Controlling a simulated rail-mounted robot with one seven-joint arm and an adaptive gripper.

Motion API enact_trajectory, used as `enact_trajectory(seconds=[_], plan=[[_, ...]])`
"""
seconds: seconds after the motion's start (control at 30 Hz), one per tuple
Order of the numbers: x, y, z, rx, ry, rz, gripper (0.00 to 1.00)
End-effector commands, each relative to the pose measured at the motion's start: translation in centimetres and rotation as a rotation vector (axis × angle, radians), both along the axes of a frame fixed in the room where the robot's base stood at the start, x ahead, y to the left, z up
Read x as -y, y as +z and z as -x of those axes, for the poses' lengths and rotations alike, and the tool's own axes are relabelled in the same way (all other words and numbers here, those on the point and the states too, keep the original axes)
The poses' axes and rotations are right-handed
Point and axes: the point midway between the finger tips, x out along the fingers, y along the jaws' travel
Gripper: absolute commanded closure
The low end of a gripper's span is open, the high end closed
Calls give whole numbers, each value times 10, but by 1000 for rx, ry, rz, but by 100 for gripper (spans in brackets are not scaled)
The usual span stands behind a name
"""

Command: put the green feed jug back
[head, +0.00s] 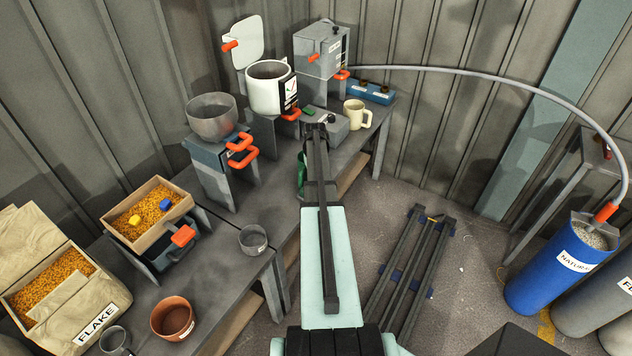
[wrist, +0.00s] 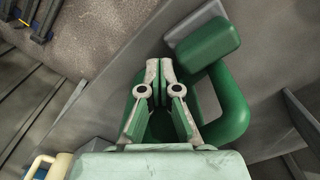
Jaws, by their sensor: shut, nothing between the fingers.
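The green feed jug (wrist: 233,105) shows in the wrist view close beyond my gripper (wrist: 160,82), with its thick looped handle to the right of the fingers and a rounded green block at its upper end. My fingers are shut with nothing between them, and they hide part of the jug. I cannot tell whether they touch it. In the head view only a green sliver of the jug (head: 301,172) shows left of my arm, by the bench edge. My gripper (head: 316,130) is over the bench there, mostly hidden by my arm.
A cream mug (head: 357,114) and grey box (head: 325,124) stand on the bench (head: 262,200) near my gripper. A white pot (head: 268,90), metal bowl (head: 211,118) and grain crate (head: 112,222) stand left. A hose (head: 480,72) runs to a blue drum (head: 555,275).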

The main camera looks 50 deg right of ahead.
Motion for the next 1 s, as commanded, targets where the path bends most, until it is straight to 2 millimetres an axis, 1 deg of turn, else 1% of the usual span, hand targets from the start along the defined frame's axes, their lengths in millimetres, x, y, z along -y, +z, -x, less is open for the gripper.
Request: enact_trajectory(seconds=[0.03,0.1,0.2,0.57,0.67,0.77,0.87,1.0], plan=[[8,-2,-9,1,1,1,100],[14,-2,-18,1,0,1,100],[19,-2,-26,1,0,1,100],[19,0,-26,1,0,1,100],[19,4,-26,2,0,1,100],[19,13,-26,2,0,3,100],[18,28,-26,2,0,3,100],[19,55,-26,3,0,3,100]])
